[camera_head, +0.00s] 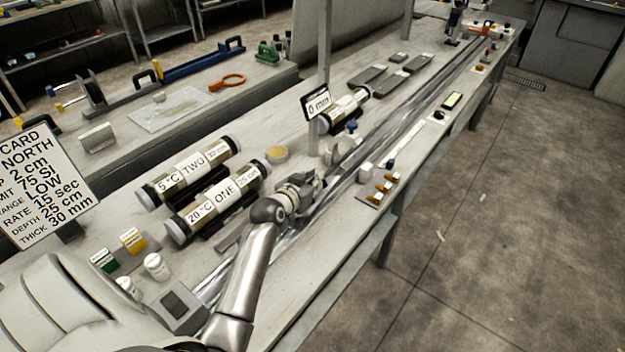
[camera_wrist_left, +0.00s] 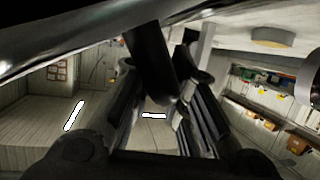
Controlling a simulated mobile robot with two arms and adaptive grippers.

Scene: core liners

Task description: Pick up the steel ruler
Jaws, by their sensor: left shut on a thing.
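My left gripper (camera_head: 303,188) is low over the workbench, beside the tube marked ONE and next to the long shiny rail. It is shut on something. In the left wrist view its dark fingers (camera_wrist_left: 158,105) close around a dark, narrow piece, shaded and hard to make out. A flat grey strip (camera_head: 229,241), which looks like the steel ruler, shows left of my left forearm; the arm hides its far part. I cannot clearly see where it meets the fingers. My right gripper is in neither view.
Tubes marked ONE (camera_head: 219,203) and TWO (camera_head: 187,172) lie left of the gripper. A post carries a 0 mm sign (camera_head: 316,102). A white jar (camera_head: 156,266) stands near the front. A small tray with yellow pieces (camera_head: 381,189) lies at the bench's right edge.

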